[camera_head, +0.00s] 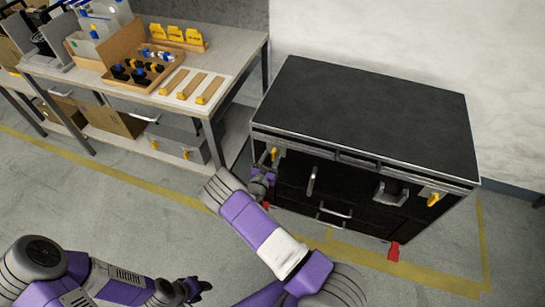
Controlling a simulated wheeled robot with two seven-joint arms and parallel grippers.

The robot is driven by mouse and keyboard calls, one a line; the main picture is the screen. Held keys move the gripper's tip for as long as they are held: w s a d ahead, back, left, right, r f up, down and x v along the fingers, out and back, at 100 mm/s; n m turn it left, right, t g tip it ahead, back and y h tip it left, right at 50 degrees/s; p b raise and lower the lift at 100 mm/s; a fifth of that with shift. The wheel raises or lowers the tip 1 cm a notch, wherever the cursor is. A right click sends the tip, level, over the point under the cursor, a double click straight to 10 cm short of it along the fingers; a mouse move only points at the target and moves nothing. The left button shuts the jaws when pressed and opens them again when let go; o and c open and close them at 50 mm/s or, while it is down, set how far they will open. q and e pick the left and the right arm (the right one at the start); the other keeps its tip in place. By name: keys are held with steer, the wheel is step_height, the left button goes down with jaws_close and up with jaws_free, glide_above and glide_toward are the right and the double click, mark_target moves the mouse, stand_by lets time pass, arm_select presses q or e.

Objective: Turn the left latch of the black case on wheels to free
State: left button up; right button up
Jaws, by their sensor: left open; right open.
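The black case on wheels (365,108) stands at the right by the wall, its front facing me. Its left latch, a small yellow handle (274,154), is at the upper left of the front. A second yellow latch (433,199) is at the upper right of the front. My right gripper (268,168) is open, close below the left latch; its fingers are small and dark, and I cannot tell whether they touch the latch. My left gripper (202,287) is open and empty, low over the floor at the bottom, well away from the case.
A workbench (226,88) with trays, yellow-marked parts and a grey box (178,143) on its lower shelf stands left of the case. Red pieces (393,251) show at the case's bottom. Yellow floor lines (120,176) run around. The floor before the bench is clear.

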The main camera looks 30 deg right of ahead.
steer(key=shift+x, duration=0.85)
jaws_close()
